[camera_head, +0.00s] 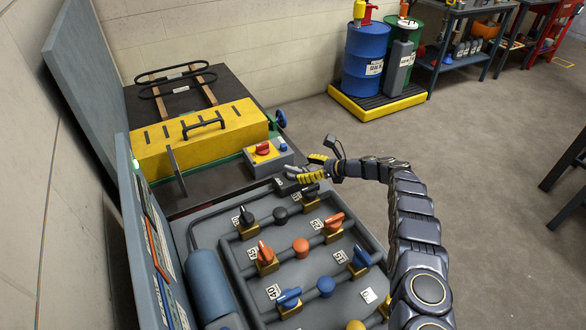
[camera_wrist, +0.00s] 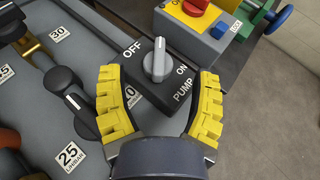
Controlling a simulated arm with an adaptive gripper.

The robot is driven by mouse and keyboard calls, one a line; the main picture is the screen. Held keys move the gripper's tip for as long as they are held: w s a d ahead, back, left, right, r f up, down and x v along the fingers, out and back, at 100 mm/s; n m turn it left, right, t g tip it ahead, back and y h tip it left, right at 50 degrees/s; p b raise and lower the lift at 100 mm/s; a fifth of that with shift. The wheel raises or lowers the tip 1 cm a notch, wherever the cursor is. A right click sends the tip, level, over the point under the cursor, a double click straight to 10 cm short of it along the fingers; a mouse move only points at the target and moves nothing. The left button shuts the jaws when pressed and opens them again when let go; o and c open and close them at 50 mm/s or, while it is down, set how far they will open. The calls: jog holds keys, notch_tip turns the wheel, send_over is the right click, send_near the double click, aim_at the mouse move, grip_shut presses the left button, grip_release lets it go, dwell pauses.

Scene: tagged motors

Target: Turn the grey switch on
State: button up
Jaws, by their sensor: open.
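The grey switch (camera_wrist: 158,62) is a round knob with a raised grip on a dark box (camera_wrist: 178,98) marked OFF, ON and PUMP. OFF is at its upper left and ON at its lower right. The grip stands roughly upright in the wrist view; I cannot tell exactly which mark it points to. My gripper (camera_wrist: 158,80) is open, with one yellow-padded finger on each side of the knob, apart from it. In the head view my gripper (camera_head: 304,168) hovers at the far end of the panel, by the dark box (camera_head: 287,185), and the knob is too small to make out.
The grey panel (camera_head: 210,230) carries several black, orange and blue valve handles near the switch. A black-handled valve (camera_wrist: 65,90) is left of my gripper. A grey box with a red knob (camera_head: 266,157) stands just beyond. Open floor (camera_head: 480,170) lies to the right.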

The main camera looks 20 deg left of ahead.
aim_at(296, 169)
jog(key=shift+x, duration=2.25)
